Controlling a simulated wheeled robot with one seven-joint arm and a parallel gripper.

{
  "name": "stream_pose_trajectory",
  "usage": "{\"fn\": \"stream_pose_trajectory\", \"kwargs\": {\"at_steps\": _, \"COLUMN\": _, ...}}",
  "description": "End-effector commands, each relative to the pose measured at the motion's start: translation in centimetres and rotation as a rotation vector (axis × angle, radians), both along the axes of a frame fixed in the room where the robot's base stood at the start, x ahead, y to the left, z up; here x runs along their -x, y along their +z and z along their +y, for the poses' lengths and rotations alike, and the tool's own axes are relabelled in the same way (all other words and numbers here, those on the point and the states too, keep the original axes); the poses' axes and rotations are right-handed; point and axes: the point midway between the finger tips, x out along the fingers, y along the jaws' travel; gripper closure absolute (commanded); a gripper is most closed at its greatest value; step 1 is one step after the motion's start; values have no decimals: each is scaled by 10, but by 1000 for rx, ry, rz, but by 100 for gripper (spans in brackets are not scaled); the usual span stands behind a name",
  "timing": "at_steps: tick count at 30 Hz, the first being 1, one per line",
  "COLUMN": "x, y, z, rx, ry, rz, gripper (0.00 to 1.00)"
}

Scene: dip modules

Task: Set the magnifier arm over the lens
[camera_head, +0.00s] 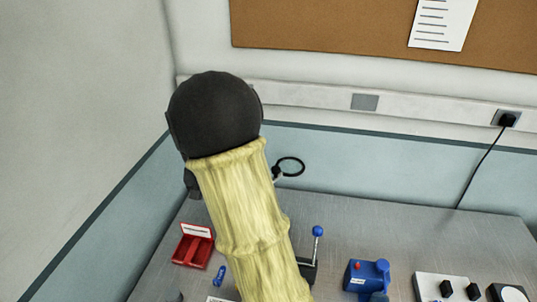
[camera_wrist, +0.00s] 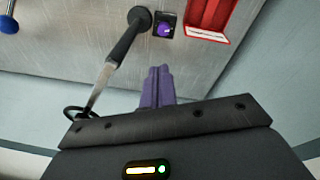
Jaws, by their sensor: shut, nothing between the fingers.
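The magnifier arm shows in the wrist view as a black post (camera_wrist: 124,40) with a silver rod (camera_wrist: 101,88) that ends in a black ring (camera_wrist: 74,112). In the head view the ring (camera_head: 291,166) stands out just right of my arm, above the back of the bench. A small dark block with a round purple face (camera_wrist: 165,26), perhaps the lens, lies beside the post's end; the ring is apart from it. My gripper's purple fingers (camera_wrist: 157,86) are shut and empty, right of the rod. In the head view my arm hides the fingers and the post.
A red open box (camera_head: 193,246) stands at the left of the bench (camera_head: 330,218). A blue-knobbed lever (camera_head: 317,240), a blue device (camera_head: 367,276) and a white panel with black knobs (camera_head: 446,289) stand to the right. The back right of the bench is clear.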

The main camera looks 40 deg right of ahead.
Motion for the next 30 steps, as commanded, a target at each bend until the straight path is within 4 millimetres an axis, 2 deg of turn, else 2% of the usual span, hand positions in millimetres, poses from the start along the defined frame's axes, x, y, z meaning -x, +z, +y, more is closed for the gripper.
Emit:
{"fn": "stream_pose_trajectory", "kwargs": {"at_steps": 1, "x": -16, "y": 6, "z": -16, "rx": 26, "ry": -56, "rz": 13, "gripper": 100}}
{"fn": "stream_pose_trajectory", "kwargs": {"at_steps": 6, "x": -55, "y": 19, "z": -66, "rx": 123, "ry": -254, "rz": 48, "gripper": 100}}
{"fn": "stream_pose_trajectory", "kwargs": {"at_steps": 15, "x": -105, "y": 44, "z": -141, "rx": 354, "ry": -581, "rz": 70, "gripper": 100}}
{"fn": "stream_pose_trajectory", "kwargs": {"at_steps": 21, "x": -120, "y": 54, "z": -162, "rx": 467, "ry": -714, "rz": 56, "gripper": 100}}
{"fn": "stream_pose_trajectory", "kwargs": {"at_steps": 30, "x": -122, "y": 55, "z": -164, "rx": 484, "ry": -735, "rz": 52, "gripper": 100}}
